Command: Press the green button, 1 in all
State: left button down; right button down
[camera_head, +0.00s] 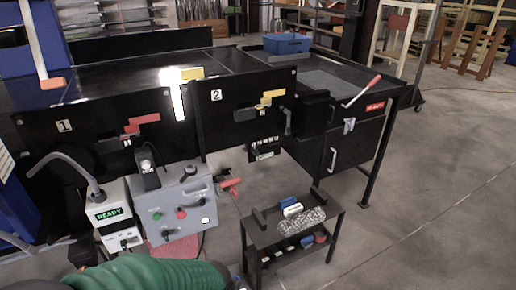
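A small green button (157,217) sits on the front face of a grey control box (178,199) at the left of the middle. A red button (181,214) is just to its right, and a white knob or switch (205,220) is further right. Nothing touches the green button, and it is in clear view. Neither of my grippers can be made out in the head view.
A white box with a lit READY sign (109,214) stands left of the control box. Black panels numbered 1 (64,126) and 2 (217,95) rise behind. A small black cart (264,233) stands at right. Open floor (430,200) lies further right.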

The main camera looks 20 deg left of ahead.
aim_at(156, 217)
jog(key=u, duration=1.4)
